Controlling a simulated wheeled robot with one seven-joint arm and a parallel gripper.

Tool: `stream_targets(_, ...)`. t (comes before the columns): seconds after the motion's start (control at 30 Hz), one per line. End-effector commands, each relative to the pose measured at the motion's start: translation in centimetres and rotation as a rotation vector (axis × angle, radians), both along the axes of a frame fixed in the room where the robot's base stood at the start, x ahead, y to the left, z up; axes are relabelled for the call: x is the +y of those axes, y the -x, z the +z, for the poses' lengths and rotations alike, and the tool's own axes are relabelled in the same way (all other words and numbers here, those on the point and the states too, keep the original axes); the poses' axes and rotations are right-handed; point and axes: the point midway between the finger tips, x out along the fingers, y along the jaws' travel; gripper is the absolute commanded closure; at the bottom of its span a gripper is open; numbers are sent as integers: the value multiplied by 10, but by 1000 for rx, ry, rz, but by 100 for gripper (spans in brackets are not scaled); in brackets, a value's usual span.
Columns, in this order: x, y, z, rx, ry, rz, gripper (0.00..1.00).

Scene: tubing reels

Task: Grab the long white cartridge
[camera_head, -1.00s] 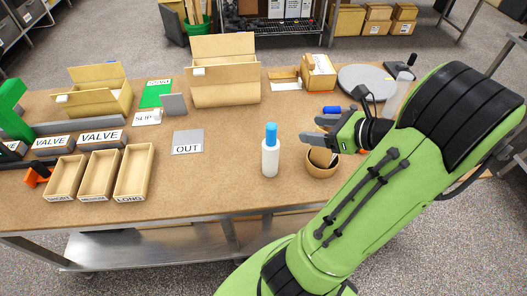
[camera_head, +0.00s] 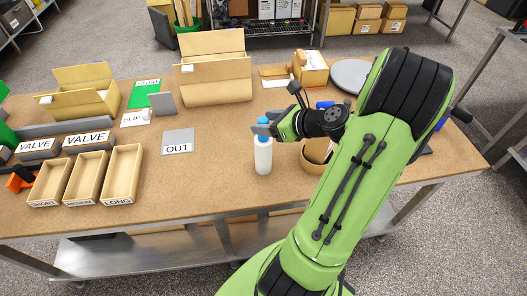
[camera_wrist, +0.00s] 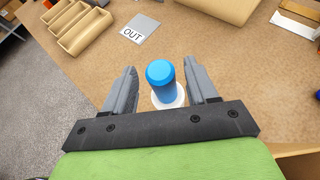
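A white cylinder with a blue top stands upright on the brown table; it is the white cartridge-like thing here (camera_head: 263,158). My gripper (camera_head: 268,127) is at its blue top in the head view and partly covers it. In the wrist view, my gripper (camera_wrist: 160,68) is open, with one grey finger on each side of the cylinder (camera_wrist: 163,80). Gaps show between the fingers and the blue top. The cylinder's lower part is mostly hidden beneath its top in the wrist view.
A round tan bowl (camera_head: 312,163) stands just right of the cylinder, partly behind my arm. A grey OUT plate (camera_head: 178,138) lies to the left. Trays labelled SHORT (camera_head: 50,183), MEDIUM (camera_head: 87,178) and LONG (camera_head: 122,173) stand further left. Open cardboard boxes (camera_head: 212,80) stand behind.

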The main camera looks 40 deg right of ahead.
Motion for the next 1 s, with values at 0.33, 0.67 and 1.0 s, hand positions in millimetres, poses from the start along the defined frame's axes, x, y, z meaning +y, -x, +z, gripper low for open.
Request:
stream_targets(0.33,0,0,0,0,0,0,97)
stream_targets(0.67,0,0,1,-1,1,0,100)
stream_targets(1.0,-1,0,49,-4,8,0,100)
